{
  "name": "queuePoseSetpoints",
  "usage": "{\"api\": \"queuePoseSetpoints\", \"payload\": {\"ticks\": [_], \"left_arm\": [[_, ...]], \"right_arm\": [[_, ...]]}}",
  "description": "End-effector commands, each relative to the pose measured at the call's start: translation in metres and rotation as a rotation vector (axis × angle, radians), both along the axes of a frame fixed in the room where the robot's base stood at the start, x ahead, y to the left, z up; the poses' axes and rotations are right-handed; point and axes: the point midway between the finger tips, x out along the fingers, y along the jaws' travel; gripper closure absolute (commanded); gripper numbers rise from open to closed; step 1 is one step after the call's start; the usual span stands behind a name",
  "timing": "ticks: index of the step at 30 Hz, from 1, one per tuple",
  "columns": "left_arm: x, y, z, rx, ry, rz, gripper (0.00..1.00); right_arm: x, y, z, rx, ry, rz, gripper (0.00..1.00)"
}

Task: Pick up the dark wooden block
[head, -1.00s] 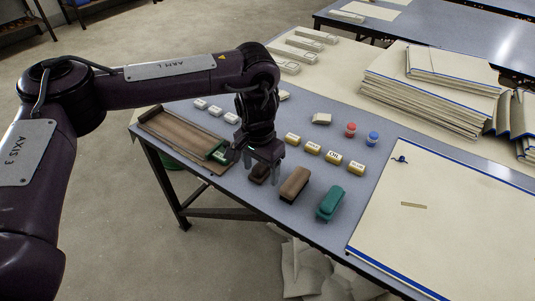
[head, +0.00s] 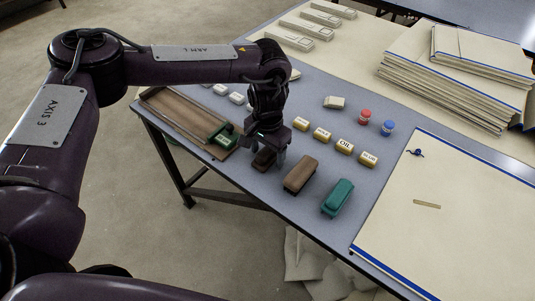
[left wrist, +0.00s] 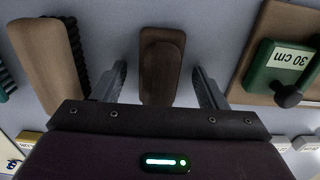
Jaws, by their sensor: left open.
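The dark wooden block (head: 264,160) lies on the blue-grey table under my left gripper (head: 266,157), partly hidden by its fingers in the head view. In the left wrist view the dark wooden block (left wrist: 162,65) lies between the two spread fingers of the left gripper (left wrist: 160,80), with a gap on each side. The left gripper is open and holds nothing. My right gripper is not in view.
A brown brush (head: 301,175) and a green brush (head: 338,197) lie to the right. Small labelled blocks (head: 322,134) stand behind.

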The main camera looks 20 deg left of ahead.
Motion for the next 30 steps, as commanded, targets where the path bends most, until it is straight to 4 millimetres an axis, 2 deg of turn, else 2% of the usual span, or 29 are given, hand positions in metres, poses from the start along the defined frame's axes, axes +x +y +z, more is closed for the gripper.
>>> {"api": "queuePoseSetpoints", "payload": {"ticks": [6, 18, 26, 30], "left_arm": [[0.0, 0.0, -0.0012, 0.0, 0.0, 0.0, 0.34], [0.0, 0.0001, -0.0009, 0.0, 0.0, 0.0, 0.86], [0.0003, 0.0, 0.0007, 0.0, -0.001, 0.0, 0.86], [0.0007, -0.0001, 0.0087, -0.001, -0.002, 0.001, 0.86]], "right_arm": [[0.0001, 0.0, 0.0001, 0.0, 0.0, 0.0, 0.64], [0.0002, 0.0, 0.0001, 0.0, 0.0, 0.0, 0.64], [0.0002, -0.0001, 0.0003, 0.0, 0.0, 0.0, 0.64], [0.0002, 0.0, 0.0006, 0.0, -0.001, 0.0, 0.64]]}}
